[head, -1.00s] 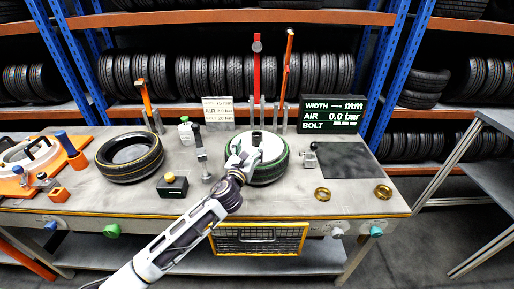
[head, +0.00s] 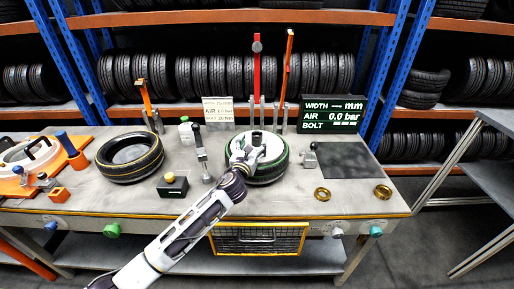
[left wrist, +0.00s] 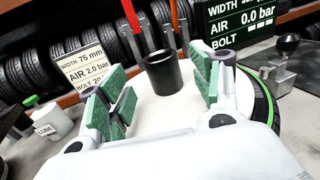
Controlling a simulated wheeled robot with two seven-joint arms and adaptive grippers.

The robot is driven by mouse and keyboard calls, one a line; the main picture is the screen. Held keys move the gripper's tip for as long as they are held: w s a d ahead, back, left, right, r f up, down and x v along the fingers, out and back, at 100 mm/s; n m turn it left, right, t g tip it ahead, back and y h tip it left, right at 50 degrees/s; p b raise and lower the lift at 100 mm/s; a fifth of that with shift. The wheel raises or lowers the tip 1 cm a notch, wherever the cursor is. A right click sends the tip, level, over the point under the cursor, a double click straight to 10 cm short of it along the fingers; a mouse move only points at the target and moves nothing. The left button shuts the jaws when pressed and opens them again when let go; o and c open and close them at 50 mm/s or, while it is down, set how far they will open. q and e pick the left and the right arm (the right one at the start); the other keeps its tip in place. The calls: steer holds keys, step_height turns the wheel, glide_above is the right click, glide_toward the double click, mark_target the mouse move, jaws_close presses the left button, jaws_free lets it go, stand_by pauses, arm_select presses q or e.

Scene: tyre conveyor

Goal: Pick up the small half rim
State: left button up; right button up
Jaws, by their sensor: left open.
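A white disc (head: 272,149) with a black hub (head: 257,138) sits inside a green-striped tyre (head: 270,176) at the bench centre. I cannot tell whether this disc is the small half rim. My left gripper (head: 243,155) is over the disc's left part, at the near side of the hub. In the left wrist view, its green-padded fingers (left wrist: 160,98) are wide open and empty. The black hub (left wrist: 163,73) stands upright beyond and between them on the white disc (left wrist: 160,115). The gripper body hides the disc's near part. My right gripper is not in view.
A loose tyre (head: 130,157) lies to the left, beside an orange fixture (head: 75,150). A lever (head: 201,150) stands left of the centre tyre. Red (head: 257,70) and orange (head: 289,65) posts rise behind. Two brass rings (head: 322,194) (head: 383,191) lie at right.

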mark_target(256, 138)
arm_select(q)
steer(key=shift+x, duration=1.7)
steer(key=shift+c, duration=0.4)
jaws_close()
steer(key=shift+r, duration=0.15)
